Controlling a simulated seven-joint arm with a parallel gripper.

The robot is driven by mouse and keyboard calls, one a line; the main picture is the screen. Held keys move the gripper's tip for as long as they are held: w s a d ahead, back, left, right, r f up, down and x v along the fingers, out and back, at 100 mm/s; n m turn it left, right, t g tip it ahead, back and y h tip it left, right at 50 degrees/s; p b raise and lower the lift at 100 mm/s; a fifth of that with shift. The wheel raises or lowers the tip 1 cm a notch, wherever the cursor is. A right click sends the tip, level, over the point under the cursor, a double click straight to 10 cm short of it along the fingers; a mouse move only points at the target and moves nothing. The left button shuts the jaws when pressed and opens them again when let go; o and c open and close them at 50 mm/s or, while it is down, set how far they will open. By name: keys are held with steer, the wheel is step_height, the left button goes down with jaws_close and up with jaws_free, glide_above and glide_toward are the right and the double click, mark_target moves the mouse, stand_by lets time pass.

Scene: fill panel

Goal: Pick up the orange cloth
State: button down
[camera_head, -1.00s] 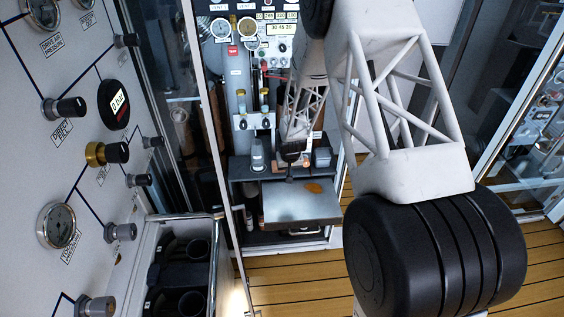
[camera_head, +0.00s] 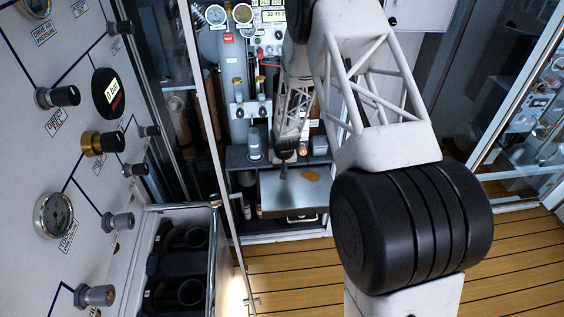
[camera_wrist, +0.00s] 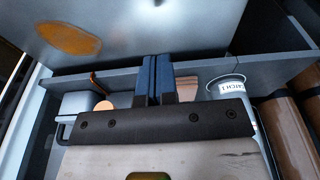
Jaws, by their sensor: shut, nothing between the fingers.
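The cloth also shows as a flat orange patch in the upper left of the wrist view (camera_wrist: 68,40). My gripper (camera_head: 284,176) is over the tray's back part, just left of the cloth in the head view, and apart from it. In the wrist view my gripper (camera_wrist: 155,58) has its two blue-dark fingers together and empty, near the tray's edge. The height of the fingers above the tray is hard to tell.
A dark grey shelf (camera_head: 238,160) stands directly behind the tray. It holds a bottle (camera_head: 254,143) and other items; a labelled white container (camera_wrist: 228,87) shows in the wrist view. A gauge panel (camera_head: 60,120) and an open drawer (camera_head: 150,290) are at the left.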

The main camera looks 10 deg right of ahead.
steer(key=w, duration=1.1)
steer(key=shift+w+a+f, duration=0.1)
steer(key=shift+w+a, duration=0.15)
steer(key=shift+w, duration=0.05)
steer(key=shift+f, duration=0.6)
steer(key=shift+s+f, duration=0.15)
steer(key=shift+f, duration=0.05)
steer(key=shift+s+f, duration=0.1)
steer(key=shift+f, duration=0.05)
steer(key=shift+s+d+f, duration=0.1)
steer(key=shift+s+f, duration=0.05)
steer(key=shift+s, duration=1.35)
steer(key=shift+s+d+f, duration=0.1)
steer(key=shift+s+f, duration=0.05)
steer(key=shift+s, duration=1.35)
steer(key=shift+r, duration=0.1)
steer(key=shift+w+r, duration=0.15)
steer(key=shift+r, duration=0.6)
steer(key=shift+w+r, duration=0.2)
steer(key=shift+r, duration=0.1)
